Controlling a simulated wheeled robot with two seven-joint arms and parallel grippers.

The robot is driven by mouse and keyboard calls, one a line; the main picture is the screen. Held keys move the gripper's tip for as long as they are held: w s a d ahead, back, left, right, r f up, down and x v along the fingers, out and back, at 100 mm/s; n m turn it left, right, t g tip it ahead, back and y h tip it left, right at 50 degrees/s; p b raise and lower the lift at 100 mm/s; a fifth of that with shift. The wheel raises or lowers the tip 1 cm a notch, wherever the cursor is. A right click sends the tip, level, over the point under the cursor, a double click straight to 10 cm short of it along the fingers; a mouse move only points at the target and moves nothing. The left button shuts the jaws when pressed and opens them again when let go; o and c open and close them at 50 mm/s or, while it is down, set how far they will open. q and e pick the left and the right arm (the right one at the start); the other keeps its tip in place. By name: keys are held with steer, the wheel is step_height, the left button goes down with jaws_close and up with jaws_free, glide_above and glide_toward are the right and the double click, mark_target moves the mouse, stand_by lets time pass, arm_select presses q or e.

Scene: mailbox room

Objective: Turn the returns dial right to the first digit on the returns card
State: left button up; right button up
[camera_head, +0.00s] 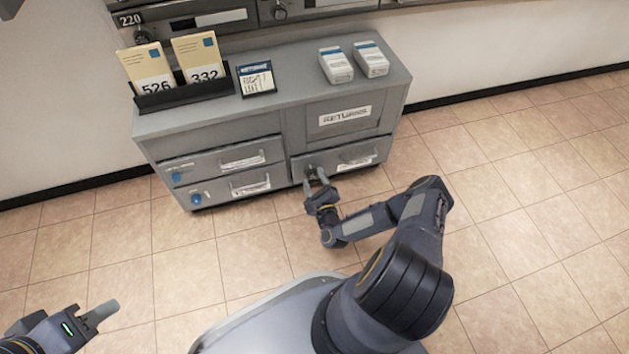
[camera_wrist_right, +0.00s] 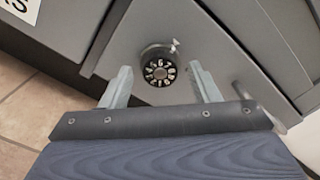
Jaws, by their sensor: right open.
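The returns dial (camera_wrist_right: 159,70) is a round black knob with white digits, on the front of a grey drawer. In the right wrist view it sits between my two open fingers, past their tips, and I cannot tell that they touch it. My right gripper (camera_head: 317,179) is open in front of the lower right drawer (camera_head: 350,158); it also shows in the right wrist view (camera_wrist_right: 163,88). The returns card (camera_head: 256,78) stands on the cabinet top; its digits are too small to read. My left gripper (camera_head: 100,312) is low at the left, away from the cabinet; its opening is unclear.
The grey cabinet (camera_head: 240,124) has a RETURNS panel (camera_head: 344,116) above that drawer and two drawers with blue knobs at left. A black holder (camera_head: 185,95) with envelopes and two white boxes (camera_head: 336,65) stand on top. The tiled floor (camera_head: 520,190) is clear at right.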

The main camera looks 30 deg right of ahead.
steer(key=p+v, duration=0.2)
steer(key=v, duration=0.6)
stand_by(0.4)
